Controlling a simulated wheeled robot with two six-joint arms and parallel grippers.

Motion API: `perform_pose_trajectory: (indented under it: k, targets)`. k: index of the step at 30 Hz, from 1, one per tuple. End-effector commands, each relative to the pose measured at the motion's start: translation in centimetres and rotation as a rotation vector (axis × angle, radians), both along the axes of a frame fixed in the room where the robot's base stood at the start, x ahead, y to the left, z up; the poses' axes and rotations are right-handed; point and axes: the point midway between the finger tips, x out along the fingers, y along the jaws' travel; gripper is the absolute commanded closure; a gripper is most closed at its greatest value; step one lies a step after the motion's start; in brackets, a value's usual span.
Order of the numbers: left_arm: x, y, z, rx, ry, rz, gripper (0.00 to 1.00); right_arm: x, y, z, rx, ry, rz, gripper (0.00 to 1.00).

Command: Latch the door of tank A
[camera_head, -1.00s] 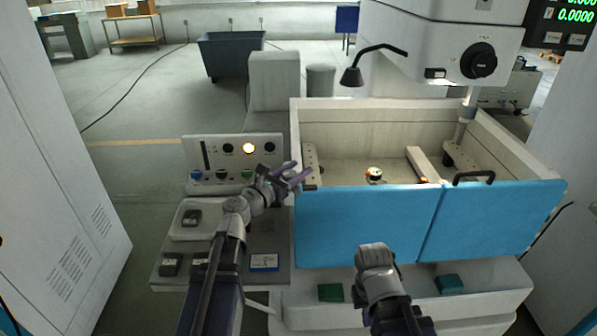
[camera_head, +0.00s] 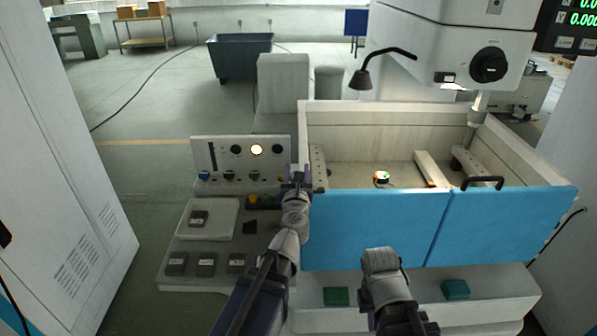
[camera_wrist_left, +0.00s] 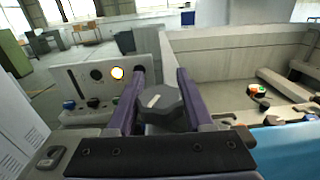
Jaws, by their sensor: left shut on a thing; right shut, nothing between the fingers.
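The tank (camera_head: 398,115) has a pale open basin and a blue front door of two panels, left (camera_head: 375,230) and right (camera_head: 505,228). The door stands upright across the tank front. No tank letter is readable. My left gripper (camera_head: 297,178) is at the tank's front left corner, beside the left panel's upper edge. In the left wrist view it is shut on a grey faceted knob (camera_wrist_left: 160,104) with a pale line on its top. In the head view the gripper mostly hides this knob. My right arm stands low before the left panel; its fingers do not show.
A control panel (camera_head: 222,158) with a lit lamp (camera_head: 257,150) stands left of the tank. A grey shelf (camera_head: 213,247) with several dark blocks lies before it. A black handle (camera_head: 483,181) tops the right panel. A lamp (camera_head: 362,78) hangs above the basin.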

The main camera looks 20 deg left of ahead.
Motion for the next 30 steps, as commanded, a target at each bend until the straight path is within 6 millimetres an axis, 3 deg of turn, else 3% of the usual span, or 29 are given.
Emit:
perform_pose_trajectory:
  k: [17,18,25,30]
  targets:
    - [0.02,0.12,0.01,0.000,0.000,0.031,1.00,0.00,0.00,0.01,0.000,0.000,0.000,1.00]
    - [0.02,0.12,0.01,0.000,0.000,0.031,0.46,0.00,0.00,0.01,0.000,0.000,0.000,1.00]
    - [0.02,0.12,0.01,0.000,0.000,0.030,0.20,0.00,0.00,0.01,0.000,0.000,0.000,1.00]
    - [0.01,0.12,0.01,0.000,0.000,0.030,0.18,0.00,0.00,0.01,0.000,0.000,0.000,1.00]
